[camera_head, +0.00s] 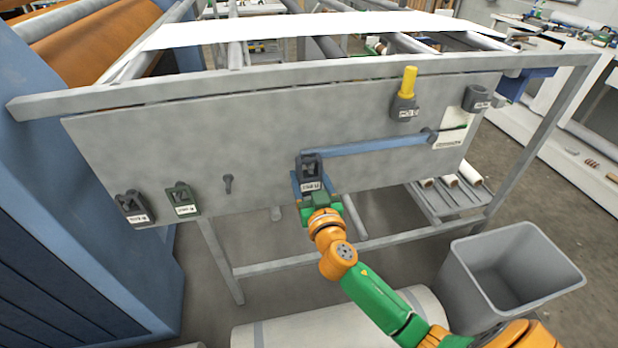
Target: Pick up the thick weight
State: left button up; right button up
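My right gripper (312,190) is up against the front of the grey panel (230,135). Its blue fingers lie on either side of the lower part of a dark labelled block (310,165). I cannot tell whether they press on it. Two similar dark blocks with white labels hang at the panel's lower left: one at the far left (133,207) and one beside it (183,199). The labels are too small to read surely, so I cannot tell which block is the thick weight. My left gripper is not in view.
A blue bar (370,147) runs right from the dark block to a pivot. A yellow-handled tool (408,80) and a grey holder (477,98) are at upper right. A grey bin (510,275) stands lower right, and a large pale roll (340,325) lies on the floor.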

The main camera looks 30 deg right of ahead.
grip_shut()
jog(key=shift+r, duration=0.1)
jog(key=shift+w+r, duration=0.1)
jog(key=shift+r, duration=0.55)
jog(key=b+v, duration=0.1)
jog(key=v, duration=1.7)
